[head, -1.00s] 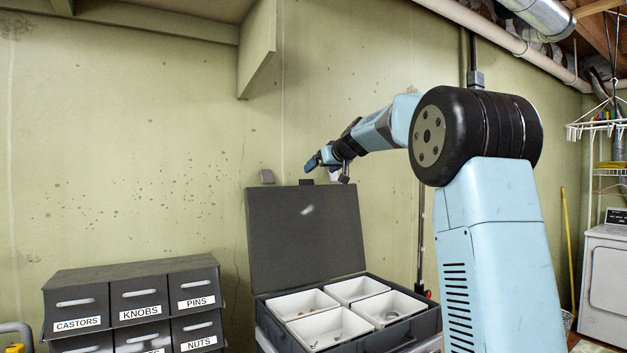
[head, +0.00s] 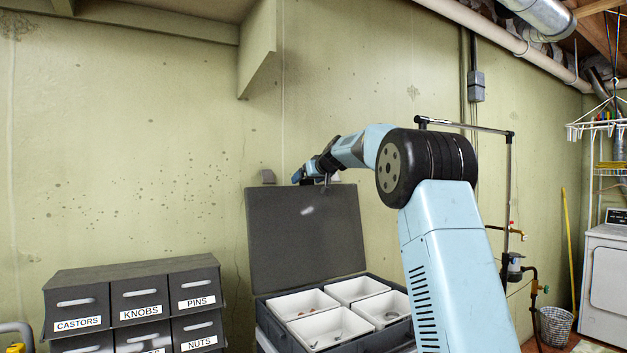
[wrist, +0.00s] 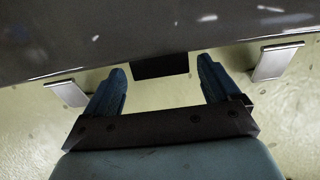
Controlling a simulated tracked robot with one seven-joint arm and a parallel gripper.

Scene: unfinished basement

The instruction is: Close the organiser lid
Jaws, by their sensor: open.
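The organiser is a dark grey case (head: 385,341) with its lid (head: 300,240) standing open, nearly upright, at the back. Several white bins sit in its base. My gripper (head: 298,176) is at the lid's top edge, left of its right corner. In the wrist view the lid (wrist: 120,35) fills the top. My gripper (wrist: 162,74) is open there, its two blue fingers on either side of a dark tab (wrist: 160,66) on the lid's edge. I cannot tell whether the fingers touch the lid.
A dark drawer cabinet (head: 135,270) with labelled drawers stands left of the case. A green wall (head: 150,130) is close behind the lid. A wall bracket (head: 258,55) hangs above. Pipes, a wire basket (head: 556,327) and a white appliance (head: 605,270) are at the right.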

